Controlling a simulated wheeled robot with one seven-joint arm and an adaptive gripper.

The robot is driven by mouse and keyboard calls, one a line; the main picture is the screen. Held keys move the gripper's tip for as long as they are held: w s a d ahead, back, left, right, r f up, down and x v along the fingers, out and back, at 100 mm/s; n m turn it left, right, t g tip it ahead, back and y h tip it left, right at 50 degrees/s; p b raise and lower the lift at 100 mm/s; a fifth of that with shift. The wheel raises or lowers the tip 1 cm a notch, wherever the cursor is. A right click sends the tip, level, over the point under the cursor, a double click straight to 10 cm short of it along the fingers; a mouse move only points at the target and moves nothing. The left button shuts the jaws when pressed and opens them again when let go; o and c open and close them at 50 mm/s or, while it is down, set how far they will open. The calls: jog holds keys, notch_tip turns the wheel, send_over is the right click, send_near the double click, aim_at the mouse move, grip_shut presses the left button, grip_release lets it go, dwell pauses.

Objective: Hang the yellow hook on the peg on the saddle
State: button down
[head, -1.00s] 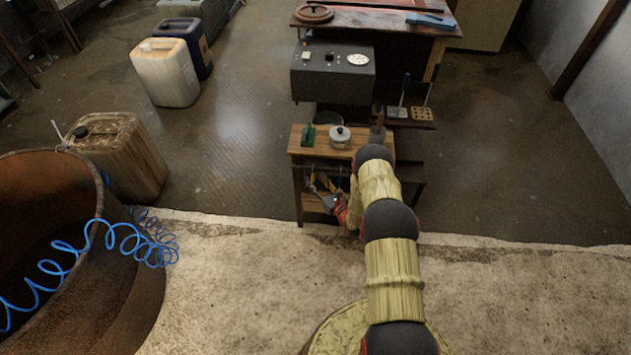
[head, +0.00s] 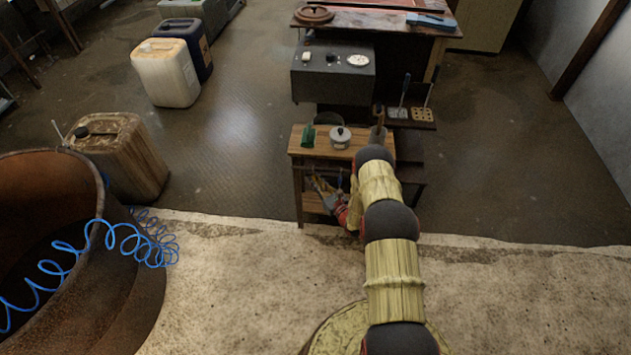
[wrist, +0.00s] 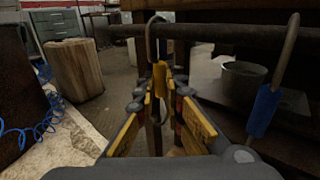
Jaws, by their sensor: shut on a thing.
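The yellow hook (wrist: 160,78) has a yellow grip and a bent grey metal top. In the wrist view it is upright between the fingertips of my gripper (wrist: 160,97), which is shut on its grip. The metal top is at the dark horizontal rail (wrist: 215,33); I cannot tell whether it is around the rail or just in front of it. In the head view my gripper (head: 332,201) is low at the front of a small wooden stand, partly hidden by my arm. I cannot make out the peg or the saddle clearly.
A blue-handled hook (wrist: 263,110) hangs from the rail at the right, near my gripper. A grey pot (wrist: 243,78) stands behind it. The wooden stand (head: 313,147) carries a lidded pot (head: 340,137). A rusty drum (head: 130,290) with blue coiled hose is at the left.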

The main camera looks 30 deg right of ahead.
jog(key=shift+r, duration=0.1)
dwell(0.3)
jog(key=shift+s+a+r+p, duration=0.1)
jog(key=shift+r+p, duration=0.35)
jog(key=shift+r, duration=0.15)
jog(key=shift+s+r, duration=0.1)
jog(key=shift+s+a+r+p, duration=0.25)
jog(key=shift+s+r+p, duration=0.05)
jog(key=shift+r+p, duration=0.25)
jog(key=shift+s, duration=0.1)
jog(key=s+a+p, duration=0.1)
jog(key=s+a, duration=0.3)
jog(key=s, duration=0.1)
jog(key=shift+s+p, duration=0.3)
dwell(0.4)
